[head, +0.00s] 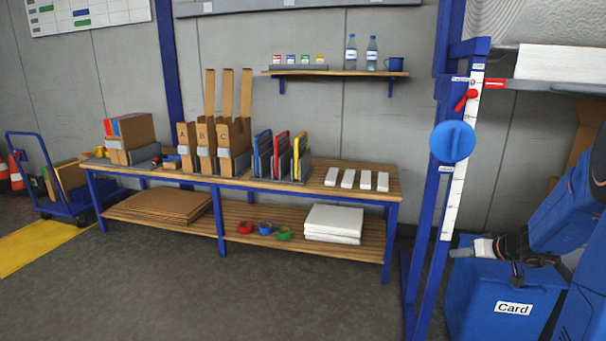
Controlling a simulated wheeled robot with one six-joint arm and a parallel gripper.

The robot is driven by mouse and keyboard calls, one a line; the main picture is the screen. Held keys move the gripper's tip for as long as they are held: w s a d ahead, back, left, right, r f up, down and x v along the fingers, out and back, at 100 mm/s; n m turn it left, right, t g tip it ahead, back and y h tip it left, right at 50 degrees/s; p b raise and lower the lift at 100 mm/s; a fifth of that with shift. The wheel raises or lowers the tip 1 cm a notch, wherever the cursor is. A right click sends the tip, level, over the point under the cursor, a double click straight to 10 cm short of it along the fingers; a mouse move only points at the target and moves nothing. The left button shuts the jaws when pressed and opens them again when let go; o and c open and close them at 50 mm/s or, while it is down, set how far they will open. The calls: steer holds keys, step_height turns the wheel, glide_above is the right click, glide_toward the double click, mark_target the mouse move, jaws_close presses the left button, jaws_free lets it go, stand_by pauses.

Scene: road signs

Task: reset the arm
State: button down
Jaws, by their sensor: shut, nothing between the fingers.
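My gripper (460,252) is at the right, at the end of my blue arm. It is shut and empty, with its tips pointing left. It shows in front of the blue bin labelled "Card" (490,300), beside the lower end of the white scale on the blue upright. I cannot tell whether it touches the bin or the upright.
A blue post with a white scale (455,190), a blue disc (452,142) and a red lever (466,100) stands left of my gripper. A workbench (300,187) with boxes and folders stands further left. The floor (230,290) in front is clear.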

steer(key=s+a+r+n+g+y, duration=0.15)
steer(key=s+a+r, duration=0.25)
steer(key=s+a, duration=0.55)
steer(key=s+a+r+g+h, duration=0.1)
steer(key=s+a+r+g, duration=0.2)
steer(key=s+a, duration=0.65)
steer(key=s+a+m+h, duration=0.1)
steer(key=s+h, duration=0.1)
steer(key=s, duration=0.7)
steer(key=s+a+m+h, duration=0.1)
steer(key=s+a+h, duration=0.1)
steer(key=s, duration=0.7)
steer(key=shift+a+r, duration=0.15)
steer(key=shift+a, duration=0.15)
